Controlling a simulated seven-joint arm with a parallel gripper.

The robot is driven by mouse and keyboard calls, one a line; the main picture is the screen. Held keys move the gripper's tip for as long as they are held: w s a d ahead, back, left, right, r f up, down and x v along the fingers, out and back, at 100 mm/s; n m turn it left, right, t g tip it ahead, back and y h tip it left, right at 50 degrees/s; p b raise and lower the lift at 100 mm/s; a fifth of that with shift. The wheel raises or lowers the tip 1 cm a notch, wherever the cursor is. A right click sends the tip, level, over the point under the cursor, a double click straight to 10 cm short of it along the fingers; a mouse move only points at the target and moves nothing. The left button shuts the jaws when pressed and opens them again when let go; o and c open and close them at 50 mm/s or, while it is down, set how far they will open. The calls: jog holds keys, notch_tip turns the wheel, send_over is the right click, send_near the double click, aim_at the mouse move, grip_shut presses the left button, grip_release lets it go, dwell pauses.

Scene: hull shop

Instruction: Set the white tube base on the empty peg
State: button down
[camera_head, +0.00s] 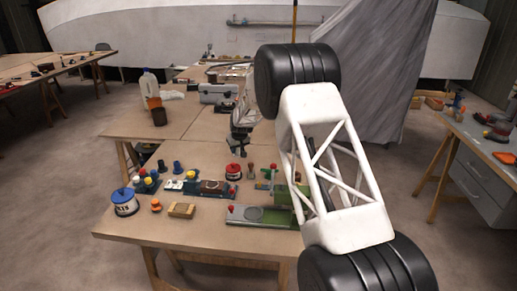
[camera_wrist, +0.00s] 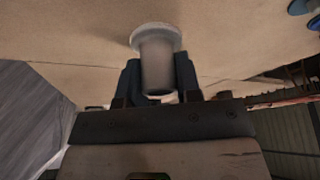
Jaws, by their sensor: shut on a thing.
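In the wrist view the white tube base (camera_wrist: 158,68), a short pale cylinder with a wider round flange, sits between the two dark blue fingers of my gripper (camera_wrist: 157,62), which is shut on it. The flange points away from the palm, toward a tan board-like surface; I cannot tell the gap between them. A blue stand (camera_head: 208,188) with white, yellow and brown parts lies on the near table. I cannot make out the empty peg for certain.

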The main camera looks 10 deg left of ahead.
jog(key=s+a+n, duration=0.1)
jog(key=s+a, duration=0.2)
jog(key=a, duration=0.7)
jog(key=s+a+n, duration=0.1)
jog(key=s+a, duration=0.3)
jog(key=a, duration=0.6)
jog(key=shift+s+r+g+y, duration=0.15)
jog(key=shift+s+g+y, duration=0.15)
jog(key=shift+y, duration=0.1)
jog(key=shift+a+f, duration=0.1)
jog(key=shift+f, duration=0.1)
jog(key=shift+f, duration=2.7)
jog(key=shift+f, duration=0.35)
jog(key=c, duration=1.1)
grip_release()
jog(key=shift+r, duration=0.1)
jog(key=v, duration=1.1)
